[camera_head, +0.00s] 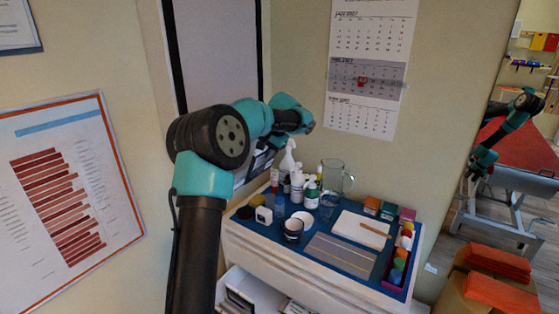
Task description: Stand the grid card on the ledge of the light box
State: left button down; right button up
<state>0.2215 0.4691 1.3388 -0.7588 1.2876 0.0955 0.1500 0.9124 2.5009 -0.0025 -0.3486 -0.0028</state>
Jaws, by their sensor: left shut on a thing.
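The light box (218,50) is the tall pale panel in a dark frame on the wall, behind my left arm. My left arm rises from the bottom and bends in front of it. My left gripper (268,147) is mostly hidden behind my wrist, near the panel's lower right. It is shut on a thin dark piece with a pale edge, seemingly the grid card (262,162), of which only a small part shows. The ledge is hidden by my arm, so I cannot tell whether the card touches it. My right gripper is not in view.
A white cabinet (290,268) with a blue top stands below. On it are a spray bottle (287,160), a glass jug (335,177), several bottles, a white pad (352,232) and a purple tray (393,287). A calendar (368,75) hangs behind.

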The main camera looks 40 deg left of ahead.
pick_arm(q)
jog(key=shift+a, duration=0.2)
jog(key=a+f, duration=0.3)
jog(key=a, duration=0.4)
jog(key=shift+s+a, duration=0.35)
jog(key=shift+s, duration=0.1)
dwell(1.0)
jog(key=shift+f, duration=0.35)
dwell(1.0)
jog(key=c, duration=0.6)
grip_release()
jog(key=shift+r, duration=0.25)
jog(key=shift+r, duration=1.3)
